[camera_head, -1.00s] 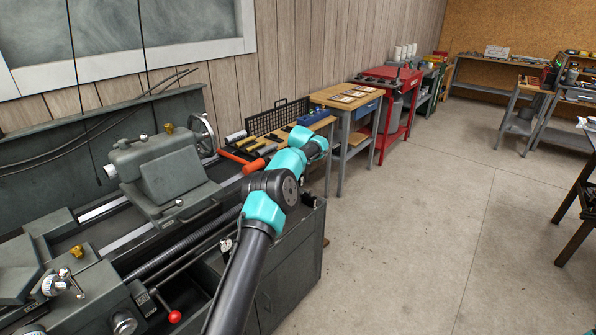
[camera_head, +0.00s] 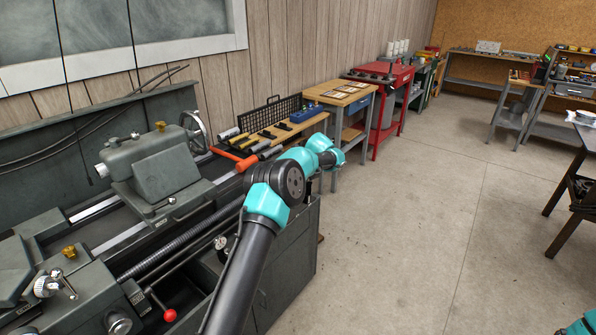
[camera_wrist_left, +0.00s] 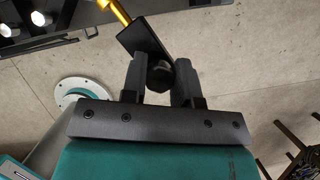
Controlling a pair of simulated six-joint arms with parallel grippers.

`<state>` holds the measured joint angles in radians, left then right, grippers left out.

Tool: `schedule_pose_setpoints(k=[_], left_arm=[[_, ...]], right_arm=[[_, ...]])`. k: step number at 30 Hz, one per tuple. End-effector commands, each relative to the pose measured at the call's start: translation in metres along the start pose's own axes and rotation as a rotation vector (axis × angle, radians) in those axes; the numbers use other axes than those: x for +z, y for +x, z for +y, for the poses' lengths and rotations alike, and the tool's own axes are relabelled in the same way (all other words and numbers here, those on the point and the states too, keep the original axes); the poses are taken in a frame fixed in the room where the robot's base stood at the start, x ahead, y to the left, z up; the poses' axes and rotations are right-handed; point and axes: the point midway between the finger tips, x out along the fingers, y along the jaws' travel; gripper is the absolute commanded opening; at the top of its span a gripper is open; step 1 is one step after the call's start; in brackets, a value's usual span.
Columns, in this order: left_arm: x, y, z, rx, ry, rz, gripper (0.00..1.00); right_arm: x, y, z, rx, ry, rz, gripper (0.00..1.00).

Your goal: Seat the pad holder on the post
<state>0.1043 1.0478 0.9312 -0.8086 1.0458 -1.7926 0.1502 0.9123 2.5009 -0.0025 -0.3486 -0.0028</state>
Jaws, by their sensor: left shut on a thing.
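In the left wrist view my left gripper (camera_wrist_left: 160,80) is shut on a dark part, which I take to be the pad holder (camera_wrist_left: 147,40). It shows as a flat black plate with a dark rounded knob between the fingers. A gold rod (camera_wrist_left: 117,12) runs from the plate's far end out of the top of the view. The part is held over the concrete floor. In the head view my left arm reaches in over the machine's right end, and its gripper and the held part cannot be made out. I cannot pick out the post. My right gripper is out of view.
A grey-green lathe (camera_head: 157,175) fills the left, with a red-knobbed lever (camera_head: 169,315). A wooden bench with tools (camera_head: 262,137), a small table (camera_head: 338,92) and a red cart (camera_head: 382,75) line the wall. A dark table (camera_head: 572,165) stands right. The floor between is clear.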

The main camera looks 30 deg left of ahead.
Motion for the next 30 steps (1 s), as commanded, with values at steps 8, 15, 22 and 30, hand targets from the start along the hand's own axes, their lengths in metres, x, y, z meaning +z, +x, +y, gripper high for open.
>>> schedule_pose_setpoints(k=[8,15,22,30], left_arm=[[-0.057,-0.008,-0.008,0.126,-0.300,0.005,0.00],[-0.109,-0.017,-0.009,0.250,-0.598,0.011,0.00],[-0.159,-0.028,-0.004,0.374,-0.898,0.018,0.00],[-0.218,-0.043,0.010,0.522,-1.255,0.026,0.00]], right_arm=[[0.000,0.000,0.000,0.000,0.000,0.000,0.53],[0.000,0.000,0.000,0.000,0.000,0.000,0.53],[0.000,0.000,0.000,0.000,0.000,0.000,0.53],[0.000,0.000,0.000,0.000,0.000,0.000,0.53]])
